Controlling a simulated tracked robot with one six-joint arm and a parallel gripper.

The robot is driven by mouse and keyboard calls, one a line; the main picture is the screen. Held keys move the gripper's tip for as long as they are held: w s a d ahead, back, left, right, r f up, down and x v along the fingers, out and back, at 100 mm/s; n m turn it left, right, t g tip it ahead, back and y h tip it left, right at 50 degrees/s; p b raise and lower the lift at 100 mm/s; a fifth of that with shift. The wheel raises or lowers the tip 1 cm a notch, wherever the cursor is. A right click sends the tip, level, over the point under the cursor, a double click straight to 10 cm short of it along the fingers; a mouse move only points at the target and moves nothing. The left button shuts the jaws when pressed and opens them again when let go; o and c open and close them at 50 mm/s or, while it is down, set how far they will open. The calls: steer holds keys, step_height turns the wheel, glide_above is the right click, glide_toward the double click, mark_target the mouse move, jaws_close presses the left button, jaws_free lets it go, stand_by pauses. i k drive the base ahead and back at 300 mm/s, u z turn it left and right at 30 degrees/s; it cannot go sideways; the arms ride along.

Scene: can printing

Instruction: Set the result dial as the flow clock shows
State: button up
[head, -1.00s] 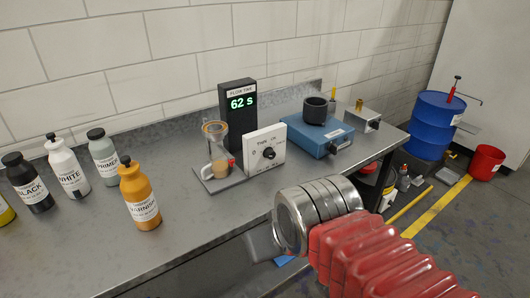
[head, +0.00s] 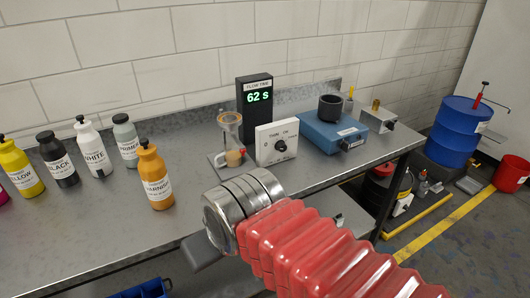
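The flow clock (head: 255,110) is a dark upright box on the bench, and its green display reads 62 s. The result dial (head: 281,147) is a black knob on a white panel (head: 264,155) in front of the clock. The panel has small markings, with THIN at the upper left; the other words and the knob's exact pointing are too small to read surely. My gripper (head: 205,250) shows only as a grey part beyond the silver wrist, low at the bench's front edge. Its fingers are largely hidden, and it is apart from the dial.
A glass flow cup on a stand (head: 229,140) is left of the panel. A blue device (head: 332,132) with a black pot is to its right. Several bottles, including orange varnish (head: 155,178), stand left. The bench front (head: 110,240) is clear.

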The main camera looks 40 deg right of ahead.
mark_target(280, 145)
steer(key=u, duration=1.3)
steer(key=k, duration=1.25)
steer(key=z, duration=0.55)
steer(key=i, duration=1)
steer(key=z, duration=0.05)
